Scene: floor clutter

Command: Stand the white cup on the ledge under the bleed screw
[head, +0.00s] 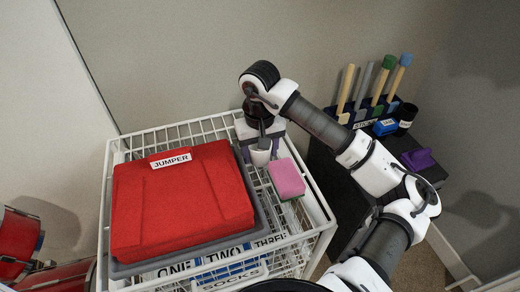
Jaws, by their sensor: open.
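The white cup (260,157) is a small pale shape at the back of the white wire basket, just right of the red jumper. My gripper (262,149) points down over it, with purple-grey fingers on its left and right. The fingers are apart, and the cup shows between them. Whether they touch it is too small to tell. The gripper hides part of the cup's upper side and what lies behind it. I cannot make out a bleed screw or its ledge in the head view.
A folded red jumper (180,205) fills much of the wire basket (323,228). A pink sponge (287,177) lies close right of the cup. A holder with sticks, a blue box (385,127) and a purple object (418,159) are at the right. Red objects (18,235) stand at lower left.

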